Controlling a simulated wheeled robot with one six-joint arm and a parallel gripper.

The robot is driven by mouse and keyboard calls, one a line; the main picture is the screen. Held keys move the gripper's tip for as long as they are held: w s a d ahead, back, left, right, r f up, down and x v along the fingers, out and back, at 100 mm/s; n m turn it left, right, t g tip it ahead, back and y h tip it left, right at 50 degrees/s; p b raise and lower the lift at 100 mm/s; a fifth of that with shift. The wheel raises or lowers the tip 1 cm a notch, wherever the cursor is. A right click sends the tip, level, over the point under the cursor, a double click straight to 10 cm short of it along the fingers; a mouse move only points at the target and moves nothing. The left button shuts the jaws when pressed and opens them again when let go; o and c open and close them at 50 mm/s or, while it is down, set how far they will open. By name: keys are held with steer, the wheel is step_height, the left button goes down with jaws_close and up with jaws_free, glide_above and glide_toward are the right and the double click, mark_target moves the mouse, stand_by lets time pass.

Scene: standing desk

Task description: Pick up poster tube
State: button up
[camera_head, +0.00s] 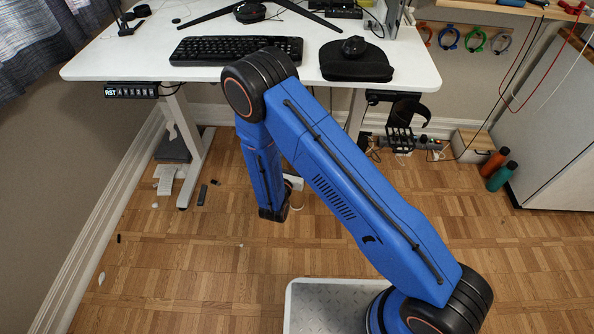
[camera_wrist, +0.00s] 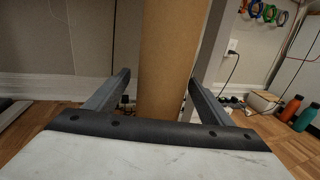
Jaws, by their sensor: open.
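The poster tube (camera_wrist: 168,60) is a plain tan cardboard cylinder. In the wrist view it stands upright in the middle, running out of the top of the picture. My gripper (camera_wrist: 158,78) is open, with one finger on each side of the tube in the picture. A gap shows between the left finger and the tube. The right finger looks very close to the tube's right edge, and I cannot tell whether they touch. The tube's lower end is hidden by my gripper's body. In the head view my blue arm hides most of the tube and gripper.
A white desk (camera_head: 130,55) holds a keyboard (camera_head: 235,50) and a black case (camera_head: 355,62). A desk leg (camera_head: 188,140) stands left of my arm. An orange bottle (camera_head: 492,163) and a teal bottle (camera_head: 502,176) stand at the right. The front wood floor is mostly clear.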

steer(key=shift+x, duration=2)
steer(key=shift+s+d, duration=0.1)
steer(key=c, duration=1.9)
jaws_close()
steer(key=shift+r, duration=0.1)
